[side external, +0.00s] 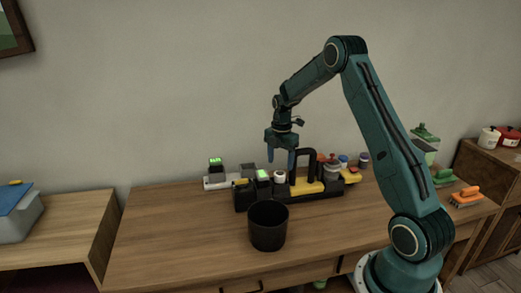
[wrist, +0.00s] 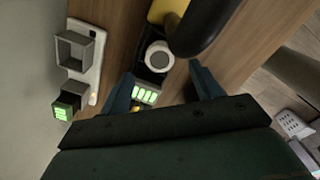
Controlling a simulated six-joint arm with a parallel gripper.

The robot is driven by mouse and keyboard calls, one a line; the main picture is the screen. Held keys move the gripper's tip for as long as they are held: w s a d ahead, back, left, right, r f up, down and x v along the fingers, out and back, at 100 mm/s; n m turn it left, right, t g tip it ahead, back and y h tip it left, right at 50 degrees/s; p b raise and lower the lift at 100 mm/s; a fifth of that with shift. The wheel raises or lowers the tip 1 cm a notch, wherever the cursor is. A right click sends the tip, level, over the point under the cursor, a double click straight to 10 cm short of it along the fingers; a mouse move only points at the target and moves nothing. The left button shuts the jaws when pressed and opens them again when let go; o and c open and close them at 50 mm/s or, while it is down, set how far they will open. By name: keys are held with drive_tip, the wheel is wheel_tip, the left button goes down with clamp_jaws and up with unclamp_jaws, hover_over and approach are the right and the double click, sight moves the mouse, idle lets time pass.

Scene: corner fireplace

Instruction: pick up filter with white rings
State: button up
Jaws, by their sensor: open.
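My gripper (side external: 281,161) is open and empty, pointing down above the black tray (side external: 243,198) on the wooden table. A short round piece with a pale ring-shaped top (side external: 280,176) sits in the tray below the fingers. It looks like the filter with white rings, but the rings are too small to confirm. In the wrist view it shows as a pale-topped round piece with a dark centre (wrist: 158,57), just beyond and between the open fingertips (wrist: 160,71). No contact is visible.
A black cup (side external: 268,228) stands in front of the tray. A black handle (side external: 305,152) rises right of the gripper over a yellow base. A green-lit block (side external: 263,176) is left of the filter. Jars stand behind right; the table's front left is clear.

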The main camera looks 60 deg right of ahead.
sight(280, 173)
drive_tip(key=shift+f, duration=0.15)
drive_tip(key=shift+f, duration=2.45)
drive_tip(key=c, duration=1)
